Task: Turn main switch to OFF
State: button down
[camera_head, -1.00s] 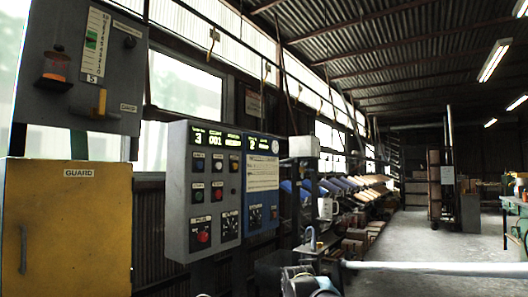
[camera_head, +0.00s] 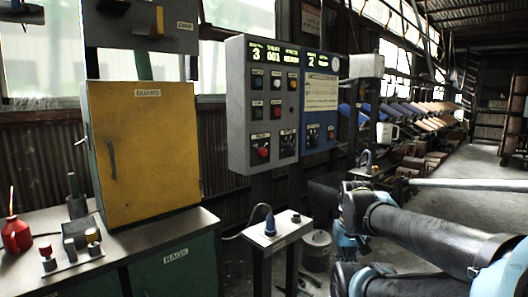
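A grey control panel (camera_head: 268,110) hangs on the wall side, with lit green displays along its top and several coloured buttons below. A red knob (camera_head: 263,152) sits low on its left section, under a label too small to read. A black rotary dial (camera_head: 287,143) is just to its right. I cannot tell from the labels which control is the main switch, or its position. My arm shows at the lower right, apart from the panel. My gripper cannot be made out in this view.
A blue panel section (camera_head: 320,100) adjoins on the right. Open floor lies at right.

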aim_at(262, 152)
jog(key=u, duration=0.8)
jog(key=k, duration=1.85)
jog(key=z, duration=0.9)
jog(key=i, duration=1)
jog(key=u, duration=0.05)
